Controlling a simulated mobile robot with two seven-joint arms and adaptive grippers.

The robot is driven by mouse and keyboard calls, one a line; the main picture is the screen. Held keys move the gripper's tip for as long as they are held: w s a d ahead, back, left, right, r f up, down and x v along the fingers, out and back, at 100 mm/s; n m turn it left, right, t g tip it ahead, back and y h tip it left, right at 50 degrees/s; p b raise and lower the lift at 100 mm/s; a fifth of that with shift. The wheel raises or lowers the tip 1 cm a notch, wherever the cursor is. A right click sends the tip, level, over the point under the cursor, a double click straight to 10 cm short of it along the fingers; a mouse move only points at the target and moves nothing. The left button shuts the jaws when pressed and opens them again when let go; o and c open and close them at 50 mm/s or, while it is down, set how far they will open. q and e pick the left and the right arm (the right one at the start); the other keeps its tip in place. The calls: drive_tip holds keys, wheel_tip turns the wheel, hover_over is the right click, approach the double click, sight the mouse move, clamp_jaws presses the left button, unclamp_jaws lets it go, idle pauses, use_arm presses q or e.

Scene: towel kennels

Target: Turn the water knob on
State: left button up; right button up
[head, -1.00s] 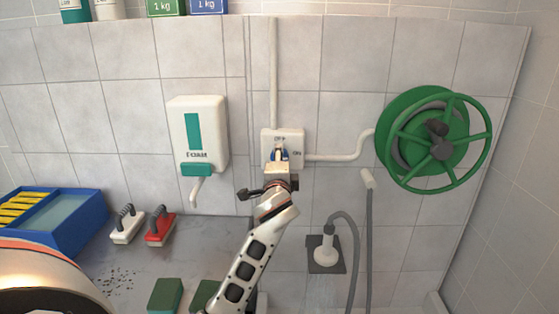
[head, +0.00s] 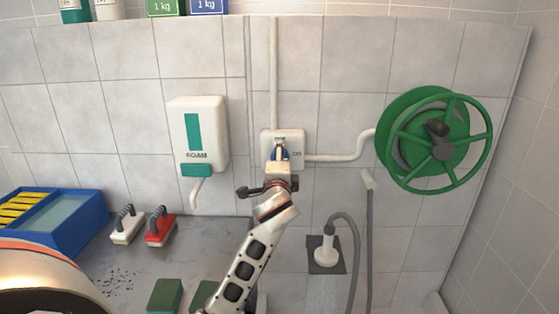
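The water knob (head: 286,154) is blue and sits on a white square plate (head: 297,137) on the tiled wall. The plate reads ON at its right side; the label at its top is partly covered. My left gripper (head: 279,151) is in front of the knob, at the plate, and hides most of it. Small bits of blue show around the fingertips. I cannot tell whether the fingers grip the knob or only touch it, or which way the knob points. My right gripper is not in view.
A pipe runs from the plate to a green hose reel (head: 440,140) at the right. A foam dispenser (head: 199,135) hangs to the left. A spray head (head: 327,245) hangs below right. Brushes (head: 160,228) and a blue tub (head: 60,222) stand on the counter.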

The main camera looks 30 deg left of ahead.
use_arm(q)
drive_tip(key=v, duration=1.2)
idle(0.3)
drive_tip(key=s+d+f+g+h, duration=0.1)
drive_tip(key=s+d+f+h, duration=0.15)
drive_tip(key=f, duration=0.65)
drive_tip(key=s+d+f+n+h, duration=0.1)
drive_tip(key=d+f+h, duration=0.2)
drive_tip(key=f, duration=0.6)
drive_tip(key=s+d+f+g+h, duration=0.1)
drive_tip(key=s+d+f+h, duration=0.15)
drive_tip(key=f, duration=0.65)
drive_tip(key=s+d+f+n+g+h, duration=0.1)
drive_tip(key=s+d+f+n, duration=0.2)
drive_tip(key=s+f, duration=0.6)
drive_tip(key=s+d+f+n+g+h, duration=0.1)
drive_tip(key=s+d+f+n+h, duration=0.1)
drive_tip(key=s+f, duration=0.7)
drive_tip(key=shift+s+d+f+n+g+h, duration=0.3)
drive_tip(key=shift+s+d+f+n+g, duration=0.1)
drive_tip(key=shift+d+f+n, duration=0.4)
